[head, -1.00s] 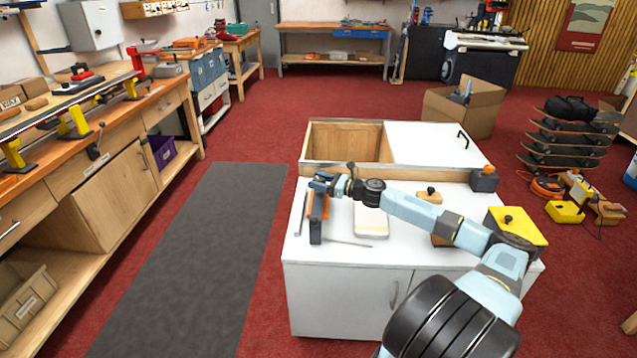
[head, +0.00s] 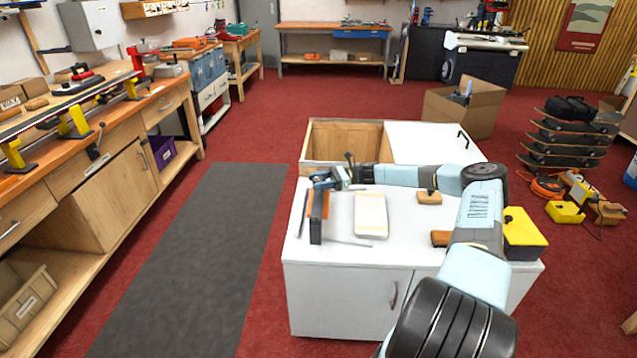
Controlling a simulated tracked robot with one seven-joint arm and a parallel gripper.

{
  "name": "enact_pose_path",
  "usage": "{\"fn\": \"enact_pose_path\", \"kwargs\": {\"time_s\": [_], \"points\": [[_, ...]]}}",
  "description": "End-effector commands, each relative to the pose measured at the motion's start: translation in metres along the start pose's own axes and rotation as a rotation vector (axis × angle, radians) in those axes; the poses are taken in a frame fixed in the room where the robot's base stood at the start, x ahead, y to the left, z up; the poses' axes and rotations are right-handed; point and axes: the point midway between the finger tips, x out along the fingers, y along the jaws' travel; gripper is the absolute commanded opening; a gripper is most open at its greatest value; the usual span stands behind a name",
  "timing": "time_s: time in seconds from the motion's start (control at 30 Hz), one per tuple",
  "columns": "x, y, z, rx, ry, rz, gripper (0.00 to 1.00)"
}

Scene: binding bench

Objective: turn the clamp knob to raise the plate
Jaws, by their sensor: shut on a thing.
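The clamp (head: 316,228) is a narrow dark grey and orange piece standing near the left side of the white cabinet top. My gripper (head: 321,182) is at its far upper end, reaching in from the right with the wrist almost level. The jaws are shut at the clamp's knob. The knob is small and mostly hidden by the fingers. I cannot make out the plate or its height at this distance.
A pale flat block (head: 371,216) lies right of the clamp, and a thin rod (head: 348,242) lies in front. A wooden block with a knob (head: 429,198) and a yellow box (head: 522,236) are farther right. An open compartment (head: 345,140) lies behind.

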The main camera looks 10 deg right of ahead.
Motion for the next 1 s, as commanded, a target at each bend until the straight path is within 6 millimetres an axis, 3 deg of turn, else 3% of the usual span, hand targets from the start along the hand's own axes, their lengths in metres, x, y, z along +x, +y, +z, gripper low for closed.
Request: {"fn": "enact_pose_path", "kwargs": {"time_s": [0.5,0.53,0.6,0.73,1.0], "points": [[-0.0004,0.0005,-0.0048,0.004,0.006,0.017,0.24],[-0.0004,0.0005,-0.0048,0.004,0.006,0.017,0.57],[-0.0003,0.0005,-0.0043,0.004,0.005,0.017,0.63],[-0.0002,0.0003,-0.0029,0.002,0.004,0.017,0.74],[-0.0018,0.0001,-0.0017,0.002,0.003,0.018,0.74]]}}
